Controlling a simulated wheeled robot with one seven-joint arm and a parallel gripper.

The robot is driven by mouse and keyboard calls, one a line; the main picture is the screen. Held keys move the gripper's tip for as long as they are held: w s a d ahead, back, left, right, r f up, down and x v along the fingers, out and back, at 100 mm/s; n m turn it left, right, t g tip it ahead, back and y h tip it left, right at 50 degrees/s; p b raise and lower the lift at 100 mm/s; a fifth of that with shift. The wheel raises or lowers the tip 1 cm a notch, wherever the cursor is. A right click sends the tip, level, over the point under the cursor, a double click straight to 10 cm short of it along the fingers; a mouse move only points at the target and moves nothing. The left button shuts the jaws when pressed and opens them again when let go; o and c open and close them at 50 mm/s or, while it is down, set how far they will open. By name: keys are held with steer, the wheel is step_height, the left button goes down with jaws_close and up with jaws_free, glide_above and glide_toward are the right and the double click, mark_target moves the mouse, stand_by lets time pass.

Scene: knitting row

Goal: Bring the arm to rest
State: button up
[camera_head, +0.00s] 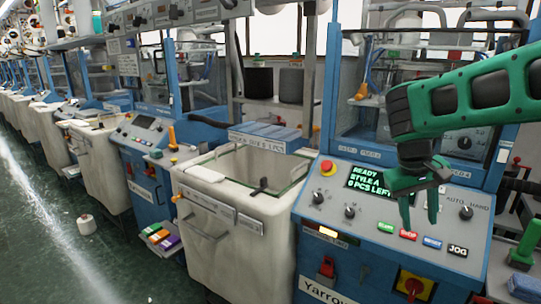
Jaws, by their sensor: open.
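My green arm (475,88) reaches in from the right edge. My gripper (418,208) points down in front of the control panel (336,196) of the nearest blue machine. Its green fingers are apart, with nothing seen between them. The fingertips are just above the row of buttons in the picture; I cannot tell whether they touch the panel. A green button (385,227), a red button (408,235), a blue button (432,242) and a black JOG button (458,250) show below. The display (368,184) reads READY, STYLE A, 0 PCS LEFT, and my gripper partly covers its right end.
A cream bin (230,242) stands left of the panel. A red and yellow switch (413,286) sits below the buttons. A green-handled item (526,243) stands at the right edge. A white cone (86,224) is on the floor. The aisle at left is mostly clear.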

steer(key=s+d+f+m+y, duration=0.2)
steer(key=s+f+m, duration=0.1)
steer(key=s, duration=0.9)
steer(key=s+d+f+m+y, duration=0.2)
steer(key=s+f, duration=0.1)
steer(key=s, duration=1)
steer(key=shift+s+f+m+g, duration=0.2)
steer(key=shift+s+m+g, duration=0.1)
steer(key=shift+m+g, duration=0.1)
steer(key=shift+d, duration=0.1)
steer(key=shift+w+f, duration=0.25)
steer(key=shift+w, duration=0.35)
